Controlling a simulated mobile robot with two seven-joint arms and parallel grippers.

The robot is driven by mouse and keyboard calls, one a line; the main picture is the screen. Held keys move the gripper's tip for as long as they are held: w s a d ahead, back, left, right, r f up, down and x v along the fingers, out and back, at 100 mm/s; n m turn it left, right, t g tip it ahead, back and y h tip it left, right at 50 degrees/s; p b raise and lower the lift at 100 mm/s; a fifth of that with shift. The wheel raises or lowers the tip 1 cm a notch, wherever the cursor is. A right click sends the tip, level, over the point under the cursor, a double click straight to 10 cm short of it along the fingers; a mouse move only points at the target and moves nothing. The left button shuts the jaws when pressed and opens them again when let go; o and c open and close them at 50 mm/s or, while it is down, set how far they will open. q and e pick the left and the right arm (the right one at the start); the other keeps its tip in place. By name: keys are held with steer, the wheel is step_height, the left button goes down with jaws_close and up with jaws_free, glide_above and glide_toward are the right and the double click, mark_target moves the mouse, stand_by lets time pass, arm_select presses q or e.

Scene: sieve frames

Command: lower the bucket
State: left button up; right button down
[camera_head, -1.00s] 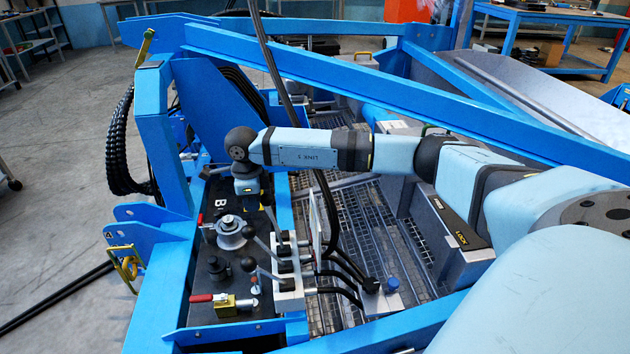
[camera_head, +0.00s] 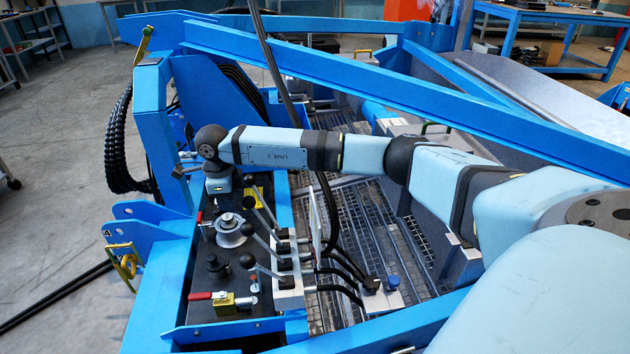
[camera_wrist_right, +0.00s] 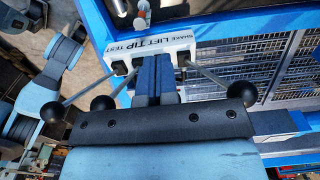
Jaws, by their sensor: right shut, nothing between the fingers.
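Three levers with black ball knobs stand in a row on a white valve block (camera_head: 290,296) in the head view; the farthest lever (camera_head: 248,191) is close to my right gripper (camera_head: 221,186). The gripper hangs below the wrist, its fingers mostly hidden there. In the right wrist view its fingers (camera_wrist_right: 156,75) are together and empty, in front of the block marked SHAKE, LIFT, TIP, TEST. Two knobs (camera_wrist_right: 103,103) are left of the fingers and one (camera_wrist_right: 243,92) is right. A large grey metal trough (camera_head: 545,95), perhaps the bucket, lies at the back right. My left gripper is out of view.
A blue frame beam (camera_head: 330,75) runs across behind my arm. A dark panel with a round grey fitting (camera_head: 230,232) and a red-handled valve (camera_head: 208,296) lies left of the levers. Black hoses and metal grating (camera_head: 360,220) lie right of them.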

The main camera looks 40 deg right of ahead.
steer(key=shift+w+a, duration=0.5)
steer(key=shift+a, duration=0.1)
steer(key=shift+r, duration=0.1)
step_height(320, 180, up, 7)
steer(key=p, duration=0.4)
steer(key=shift+s, duration=0.1)
stand_by(0.3)
